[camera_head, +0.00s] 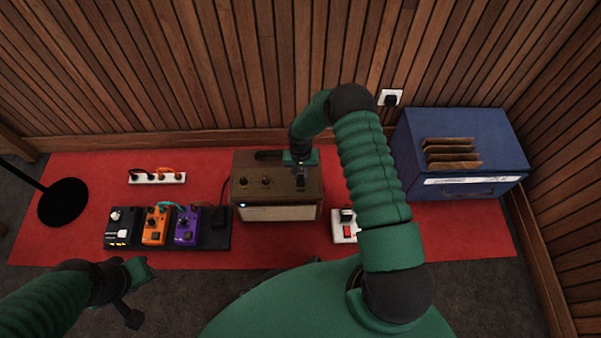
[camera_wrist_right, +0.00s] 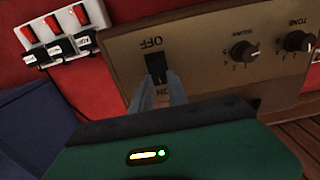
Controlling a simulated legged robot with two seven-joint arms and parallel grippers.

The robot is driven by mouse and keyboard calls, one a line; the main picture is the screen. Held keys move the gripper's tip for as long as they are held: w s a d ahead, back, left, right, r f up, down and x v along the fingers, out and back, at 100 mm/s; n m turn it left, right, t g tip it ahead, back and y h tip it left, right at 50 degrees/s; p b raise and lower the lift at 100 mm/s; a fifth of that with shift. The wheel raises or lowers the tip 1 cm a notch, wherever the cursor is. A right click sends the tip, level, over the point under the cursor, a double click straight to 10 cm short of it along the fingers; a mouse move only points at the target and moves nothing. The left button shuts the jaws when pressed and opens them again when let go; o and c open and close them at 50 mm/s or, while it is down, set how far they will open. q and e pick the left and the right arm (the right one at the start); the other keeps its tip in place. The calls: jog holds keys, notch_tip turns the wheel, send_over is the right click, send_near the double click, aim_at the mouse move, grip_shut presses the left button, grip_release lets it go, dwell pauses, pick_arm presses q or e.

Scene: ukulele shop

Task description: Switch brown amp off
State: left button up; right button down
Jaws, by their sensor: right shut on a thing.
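The brown amp (camera_head: 270,197) stands on the red mat below the wall, with a small blue light lit on its front left. Its brown panel (camera_wrist_right: 205,60) fills much of the right wrist view, with a black rocker switch (camera_wrist_right: 155,67) between an OFF label and a partly hidden ON label. My right gripper (camera_head: 301,182) is over the right of the amp's top. In the wrist view its fingertips (camera_wrist_right: 166,88) are shut at the ON-side end of the switch, which they partly cover. My left gripper (camera_head: 127,285) is at the lower left, away from the amp; its jaws are unclear.
A pedalboard (camera_head: 168,233) with orange and purple pedals is left of the amp. A white power strip with red switches (camera_head: 345,232) is right of it; another strip (camera_head: 157,178) lies behind the pedals. A blue crate (camera_head: 490,185) stands right. Wooden walls close off the back and right.

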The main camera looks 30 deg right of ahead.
jog(key=t+p, duration=0.1)
jog(key=p, duration=0.2)
jog(key=shift+s+a+r+h, duration=0.3)
jog(key=shift+r+h, duration=0.05)
jog(key=shift+h, duration=0.05)
jog(key=shift+s+f+t+h+p, duration=0.15)
jog(key=shift+f+t+h+p, duration=0.2)
jog(key=shift+t, duration=0.55)
jog(key=shift+r, duration=0.1)
jog(key=c, duration=1.3)
grip_release()
jog(key=p+v, duration=0.7)
jog(key=v, duration=0.9)
jog(key=shift+a+r, duration=0.2)
jog(key=shift+r, duration=0.15)
